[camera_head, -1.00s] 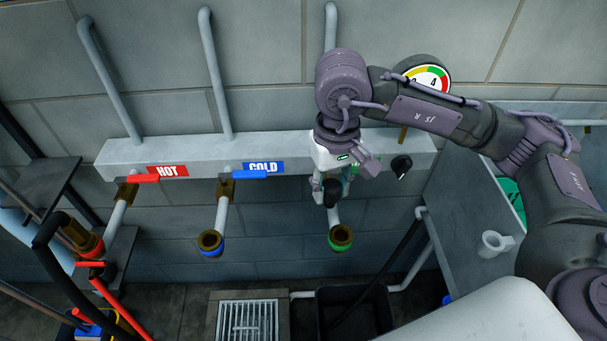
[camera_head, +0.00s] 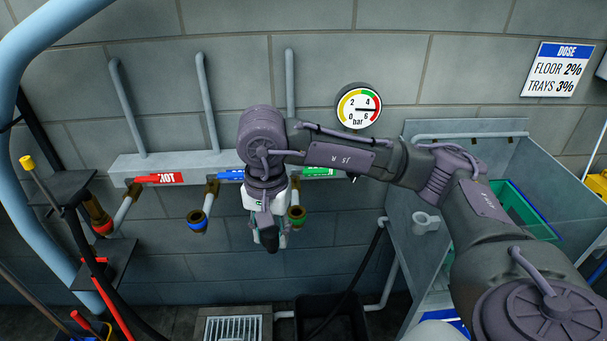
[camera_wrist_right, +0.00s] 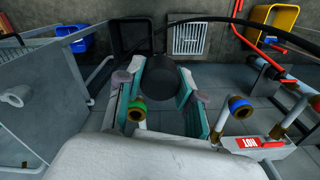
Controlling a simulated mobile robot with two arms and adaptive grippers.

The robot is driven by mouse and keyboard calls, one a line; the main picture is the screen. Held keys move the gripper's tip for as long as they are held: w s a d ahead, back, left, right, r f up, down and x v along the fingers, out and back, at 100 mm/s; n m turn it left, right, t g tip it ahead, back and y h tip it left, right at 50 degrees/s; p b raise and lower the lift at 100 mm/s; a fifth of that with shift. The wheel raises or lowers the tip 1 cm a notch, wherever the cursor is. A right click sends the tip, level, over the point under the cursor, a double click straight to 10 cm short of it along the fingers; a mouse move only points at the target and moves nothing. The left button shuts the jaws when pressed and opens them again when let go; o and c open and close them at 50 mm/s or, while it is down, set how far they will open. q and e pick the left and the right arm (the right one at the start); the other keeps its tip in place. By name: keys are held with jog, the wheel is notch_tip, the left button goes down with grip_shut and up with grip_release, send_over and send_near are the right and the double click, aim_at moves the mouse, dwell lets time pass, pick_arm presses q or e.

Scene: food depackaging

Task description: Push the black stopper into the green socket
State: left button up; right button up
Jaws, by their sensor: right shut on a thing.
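My right gripper (camera_head: 268,232) is shut on the black stopper (camera_head: 270,244) in the head view, to the left of the green socket and slightly lower in the picture. The green socket (camera_head: 296,215) is a brass pipe mouth with a green ring, on the third pipe under the grey rail. In the right wrist view the stopper (camera_wrist_right: 170,84) shows as a dark round block between the teal-sided fingers. The socket (camera_wrist_right: 137,110) shows beside it, apart from it. My left gripper is in neither view.
The blue-ringed socket (camera_head: 197,221) is left of the gripper. The grey rail (camera_head: 131,168) carries red and blue labels. A pressure gauge (camera_head: 359,108) is on the wall above. A grey sink (camera_head: 468,150) stands right, a floor grate (camera_head: 232,328) and black bin (camera_wrist_right: 136,40) below.

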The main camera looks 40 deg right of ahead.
jog(key=w+d+n, duration=0.3)
jog(key=d+n, duration=0.1)
jog(key=n, duration=0.7)
jog(key=w+d+f+n+p, duration=0.1)
jog(key=w+d+n, duration=0.2)
jog(key=n, duration=0.9)
jog(key=w+d+f+n, duration=0.1)
jog(key=w+d+n, duration=0.2)
jog(key=n, duration=0.8)
jog(key=shift+d+p, duration=0.35)
jog(key=shift+d, duration=0.5)
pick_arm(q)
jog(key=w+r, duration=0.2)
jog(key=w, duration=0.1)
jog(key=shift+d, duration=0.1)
